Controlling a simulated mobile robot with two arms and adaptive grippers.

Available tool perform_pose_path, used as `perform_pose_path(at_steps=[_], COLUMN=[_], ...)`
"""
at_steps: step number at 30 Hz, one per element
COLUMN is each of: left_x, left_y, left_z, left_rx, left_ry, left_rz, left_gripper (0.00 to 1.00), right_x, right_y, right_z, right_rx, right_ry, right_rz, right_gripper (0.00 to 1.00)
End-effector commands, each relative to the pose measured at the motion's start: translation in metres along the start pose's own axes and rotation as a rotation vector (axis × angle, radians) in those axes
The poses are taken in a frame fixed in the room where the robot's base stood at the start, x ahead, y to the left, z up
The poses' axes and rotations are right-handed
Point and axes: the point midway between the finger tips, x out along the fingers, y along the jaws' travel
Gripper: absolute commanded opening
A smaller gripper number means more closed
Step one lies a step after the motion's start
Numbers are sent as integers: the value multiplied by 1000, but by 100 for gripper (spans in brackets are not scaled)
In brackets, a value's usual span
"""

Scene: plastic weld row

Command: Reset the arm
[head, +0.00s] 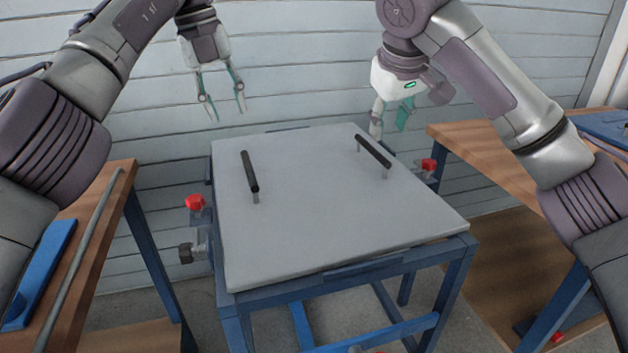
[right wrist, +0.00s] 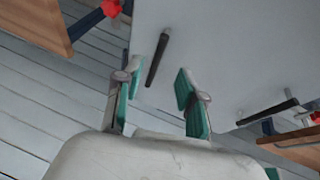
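My left gripper (head: 226,104) hangs open and empty before the white plank wall, beyond the far left corner of the grey plate. My right gripper (head: 391,122) is near the far right edge of the plate, close to the right black handle. In the right wrist view my right gripper (right wrist: 158,100) shows its two green-padded fingers spread apart with nothing between them. A black handle (right wrist: 157,60) lies beyond the fingertips there, apart from them. My two arms reach in from both sides in the head view.
The grey plate (head: 320,235) with a left black handle (head: 249,172) and a right black handle (head: 373,151) lies on a blue frame (head: 460,262). Red-knobbed clamps (head: 195,202) (head: 429,164) sit at its sides. Wooden benches (head: 75,235) (head: 480,145) stand left and right.

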Motion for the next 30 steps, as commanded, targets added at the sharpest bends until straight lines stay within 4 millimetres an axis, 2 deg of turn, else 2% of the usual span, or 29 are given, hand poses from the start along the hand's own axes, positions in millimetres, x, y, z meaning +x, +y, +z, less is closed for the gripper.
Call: perform_pose_path(at_steps=[1,5,17,20,30], left_x=[0,0,-4,-22,-137], left_y=[0,0,-1,-4,-27], left_z=[0,0,0,0,0], left_rx=[0,0,0,0,0], left_ry=[0,0,0,-1,0], left_rz=[0,0,0,-1,0], left_gripper=[40,40,40,40,40], right_x=[-7,-16,-21,-38,-144], right_y=[1,1,1,5,27], right_z=[0,0,-1,-8,-52], right_rx=[2,2,2,2,1], right_ry=[2,-1,-1,0,-1], right_rz=[3,1,0,0,0], right_gripper=[40,40,40,40,40])
